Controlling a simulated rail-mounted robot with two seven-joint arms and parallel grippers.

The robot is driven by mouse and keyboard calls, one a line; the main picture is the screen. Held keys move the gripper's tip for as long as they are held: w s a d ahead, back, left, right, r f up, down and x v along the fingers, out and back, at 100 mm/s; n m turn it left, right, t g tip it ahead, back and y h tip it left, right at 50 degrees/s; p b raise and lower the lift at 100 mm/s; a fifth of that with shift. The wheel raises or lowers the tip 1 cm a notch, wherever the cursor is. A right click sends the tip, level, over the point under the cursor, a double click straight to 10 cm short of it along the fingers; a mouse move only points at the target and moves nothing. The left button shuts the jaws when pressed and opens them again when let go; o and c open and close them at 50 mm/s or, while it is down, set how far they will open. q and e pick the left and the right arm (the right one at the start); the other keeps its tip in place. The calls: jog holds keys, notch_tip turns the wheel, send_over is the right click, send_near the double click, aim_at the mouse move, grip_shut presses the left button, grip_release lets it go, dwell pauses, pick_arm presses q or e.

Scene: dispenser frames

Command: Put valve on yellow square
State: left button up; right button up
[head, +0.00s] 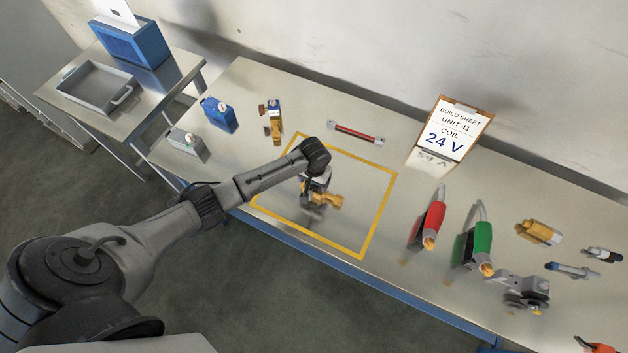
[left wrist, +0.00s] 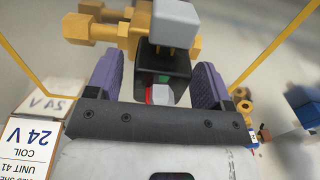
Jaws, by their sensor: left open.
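A brass valve (head: 328,199) with a dark coil block sits within the yellow square (head: 378,222) on the bench, partly hidden under my left gripper (head: 314,188). In the left wrist view the valve (left wrist: 128,25) shows its brass ports, a grey cap and a black block. The gripper's two purple fingers (left wrist: 157,85) stand open on either side of the black block. I cannot tell whether a finger touches it. The yellow square's edges (left wrist: 258,43) show on both sides there. My right gripper is not in view.
A second brass part (head: 272,123), a blue box (head: 219,114) and a grey-green box (head: 187,143) stand left of the square. Red (head: 431,222) and green (head: 478,243) handled tools, a brass fitting (head: 538,232) and a grey device (head: 520,290) lie right. A build sheet (head: 448,132) stands behind.

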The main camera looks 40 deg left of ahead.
pick_arm(q)
notch_tip(320, 180, up, 12)
jog(key=shift+r+p, duration=0.1)
jog(key=shift+p, duration=0.35)
jog(key=s+d+f+m+t+h, duration=0.1)
jog(key=s+d+f+m, duration=0.1)
jog(key=s+d, duration=0.4)
jog(key=s+d+f+m+t, duration=0.1)
jog(key=s+d+f+m, duration=0.15)
jog(key=s, duration=0.65)
jog(key=s+r+t, duration=0.1)
jog(key=s+r, duration=0.4)
jog(key=s, duration=0.8)
jog(key=shift+d+t+y, duration=0.3)
jog(key=shift+d+y, duration=0.05)
jog(key=shift+y, duration=0.05)
